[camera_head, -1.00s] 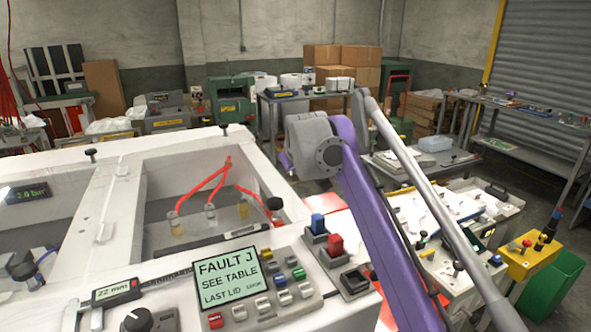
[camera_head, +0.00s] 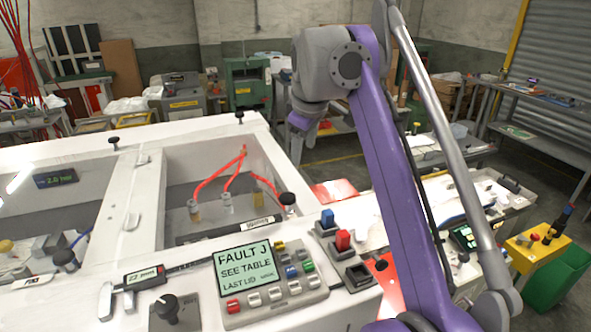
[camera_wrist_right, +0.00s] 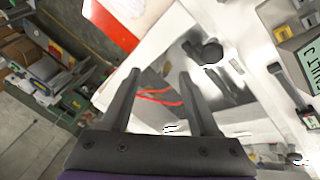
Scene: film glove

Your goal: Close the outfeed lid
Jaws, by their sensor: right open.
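The white machine (camera_head: 62,146) fills the left and front of the head view. Its right bay (camera_head: 178,170) holds red tubes (camera_head: 218,175) running to small fittings. A second bay (camera_head: 70,205) lies to its left. I cannot tell which part is the outfeed lid. My right gripper (camera_head: 298,152) hangs past the machine's far right corner, apart from it. It also shows in the wrist view (camera_wrist_right: 153,76), open and empty, with the red tubes visible between and beyond its fingers. My left gripper is out of view.
A panel with a "FAULT J SEE TABLE" screen (camera_head: 246,268) stands at the front. Blue and red buttons (camera_head: 343,240) and a black knob (camera_head: 167,308) are nearby. A cluttered bench with a yellow control box (camera_head: 535,246) and a green bin (camera_head: 560,272) is at right.

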